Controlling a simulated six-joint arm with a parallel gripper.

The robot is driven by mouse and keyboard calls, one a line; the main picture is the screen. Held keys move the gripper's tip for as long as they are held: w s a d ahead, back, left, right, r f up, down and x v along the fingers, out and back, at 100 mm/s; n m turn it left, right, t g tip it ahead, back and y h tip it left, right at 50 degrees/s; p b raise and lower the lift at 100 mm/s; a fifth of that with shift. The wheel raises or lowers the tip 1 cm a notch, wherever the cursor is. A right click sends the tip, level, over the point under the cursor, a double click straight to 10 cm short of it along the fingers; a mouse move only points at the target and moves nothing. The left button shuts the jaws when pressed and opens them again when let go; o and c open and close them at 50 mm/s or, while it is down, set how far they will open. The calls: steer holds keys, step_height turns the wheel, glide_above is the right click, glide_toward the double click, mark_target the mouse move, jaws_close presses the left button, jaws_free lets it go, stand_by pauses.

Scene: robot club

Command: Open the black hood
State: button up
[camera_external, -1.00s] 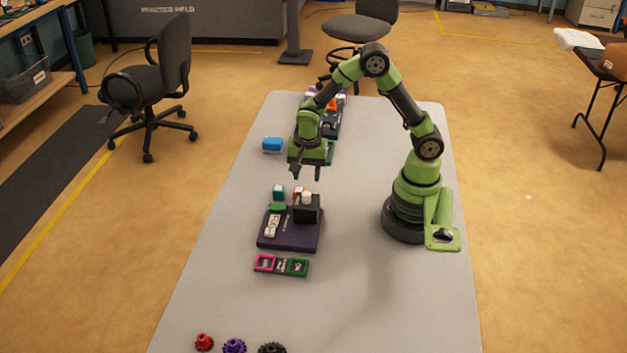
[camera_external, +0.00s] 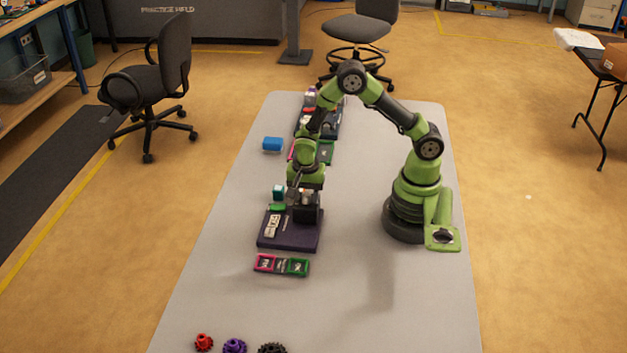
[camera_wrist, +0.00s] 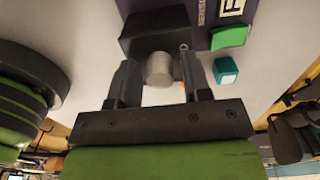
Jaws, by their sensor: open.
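The black hood (camera_external: 307,215) is a dark box on the purple board (camera_external: 290,242); it also shows at the top of the wrist view (camera_wrist: 155,32). A pale grey round knob (camera_wrist: 159,69) sticks out from the hood. My gripper (camera_external: 304,198) is down at the hood, pointing at it. In the wrist view my gripper's two fingers (camera_wrist: 160,80) stand apart, one on each side of the knob. I cannot tell whether either finger touches the knob. The arm partly hides the hood's top and the knob in the external view.
A green piece (camera_external: 277,207) and a teal cube (camera_external: 278,192) stand behind the board's left side. A white piece (camera_external: 271,226) lies on the board. Pink and green framed tiles (camera_external: 297,267) lie in front. The table's front right is clear.

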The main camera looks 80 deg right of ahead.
steer(key=c, duration=0.7)
steer(key=shift+a, duration=3.4)
steer(key=o, duration=0.5)
steer(key=shift+r, duration=3)
